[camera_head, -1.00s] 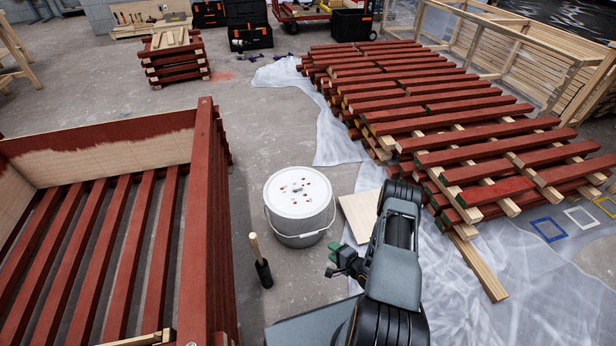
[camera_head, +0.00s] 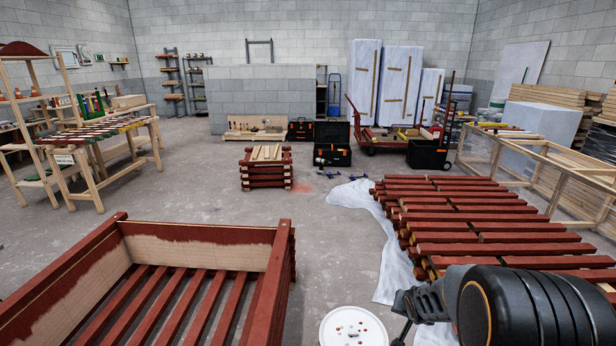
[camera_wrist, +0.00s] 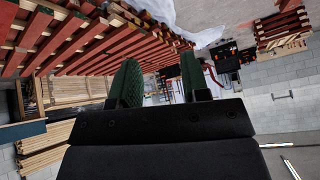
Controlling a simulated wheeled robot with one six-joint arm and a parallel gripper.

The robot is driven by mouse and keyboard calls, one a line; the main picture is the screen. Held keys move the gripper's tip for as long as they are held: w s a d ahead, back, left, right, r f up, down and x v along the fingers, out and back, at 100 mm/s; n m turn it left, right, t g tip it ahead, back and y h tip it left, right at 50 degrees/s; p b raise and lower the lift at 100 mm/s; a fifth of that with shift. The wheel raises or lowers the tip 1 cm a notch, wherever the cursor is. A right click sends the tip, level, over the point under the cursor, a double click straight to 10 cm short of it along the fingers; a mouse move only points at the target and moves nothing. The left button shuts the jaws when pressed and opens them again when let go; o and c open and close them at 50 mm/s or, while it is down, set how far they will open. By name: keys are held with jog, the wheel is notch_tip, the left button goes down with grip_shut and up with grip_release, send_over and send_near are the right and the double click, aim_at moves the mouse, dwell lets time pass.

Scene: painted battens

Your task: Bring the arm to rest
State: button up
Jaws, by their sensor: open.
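My gripper (camera_wrist: 162,84) shows in the wrist view with its two green finger pads apart and nothing between them. The wrist view looks across the room and is roughly upside down. In the head view, part of my arm (camera_head: 530,305) fills the bottom right corner, in front of the stacked red battens. The fingers cannot be made out clearly there.
A white bucket lid (camera_head: 353,328) is at the bottom edge, left of my arm. A red slatted crate (camera_head: 283,262) stands at lower left. Stacked red battens (camera_head: 470,225) lie at right on plastic sheeting (camera_head: 392,265). Bare floor (camera_head: 335,235) lies between.

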jog(key=s+a+r+n+g+y+p, duration=0.1)
jog(key=s+a+r+n+p, duration=0.1)
jog(key=s+a+r+p, duration=0.3)
jog(key=s+a+r+n+g+y+p, duration=0.1)
jog(key=s+a+r+p, duration=0.4)
jog(key=s+r, duration=0.8)
notch_tip(320, 180, up, 7)
jog(key=shift+s+a+n+g, duration=0.3)
jog(key=shift+n+g, duration=0.3)
jog(key=shift+n, duration=0.6)
